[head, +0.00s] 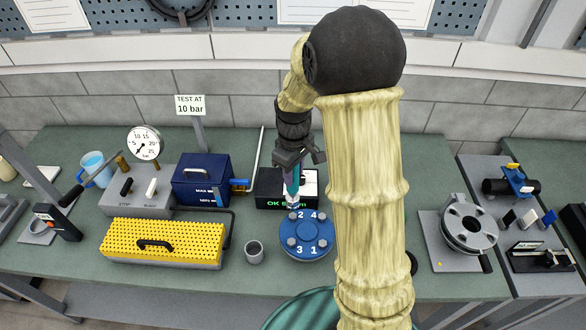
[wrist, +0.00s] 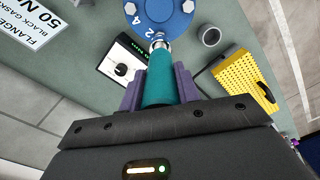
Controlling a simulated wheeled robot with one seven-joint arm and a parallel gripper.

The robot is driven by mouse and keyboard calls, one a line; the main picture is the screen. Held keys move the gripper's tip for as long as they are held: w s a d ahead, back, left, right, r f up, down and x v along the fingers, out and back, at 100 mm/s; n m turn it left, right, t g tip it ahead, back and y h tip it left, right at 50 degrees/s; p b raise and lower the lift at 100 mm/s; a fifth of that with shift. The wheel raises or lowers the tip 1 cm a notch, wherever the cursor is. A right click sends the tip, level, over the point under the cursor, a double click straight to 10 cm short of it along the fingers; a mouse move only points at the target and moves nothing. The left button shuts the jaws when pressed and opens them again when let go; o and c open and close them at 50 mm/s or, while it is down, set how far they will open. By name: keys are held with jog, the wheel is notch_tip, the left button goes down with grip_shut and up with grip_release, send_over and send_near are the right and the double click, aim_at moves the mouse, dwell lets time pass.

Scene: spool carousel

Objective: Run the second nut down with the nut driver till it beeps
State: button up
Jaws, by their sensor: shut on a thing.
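My gripper (head: 296,168) is shut on the teal nut driver (wrist: 158,86), whose handle sits between the purple fingers in the wrist view. The driver points down, with its silver socket (wrist: 158,44) at the edge of the blue flange (head: 308,238). The flange carries bolts with nuts beside the white numbers 1, 2, 3 and 4. The socket is by the number 2 position; I cannot tell whether it is fully seated on that nut.
A grey cup (head: 254,253) stands left of the flange. The yellow perforated cover (head: 163,240), the blue box (head: 201,180) and a pressure gauge (head: 144,143) are farther left. A slotted metal disc (head: 469,222) on a plate is to the right. My arm hides the bench right of the flange.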

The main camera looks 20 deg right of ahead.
aim_at(294, 192)
jog(key=shift+w, duration=0.1)
jog(key=shift+f+b, duration=1.85)
jog(key=shift+f, duration=1)
jog(key=shift+f+b, duration=0.5)
jog(key=shift+f, duration=0.45)
jog(key=shift+s+f, duration=0.25)
jog(key=shift+s, duration=0.1)
jog(key=shift+c, duration=0.5)
dwell(0.4)
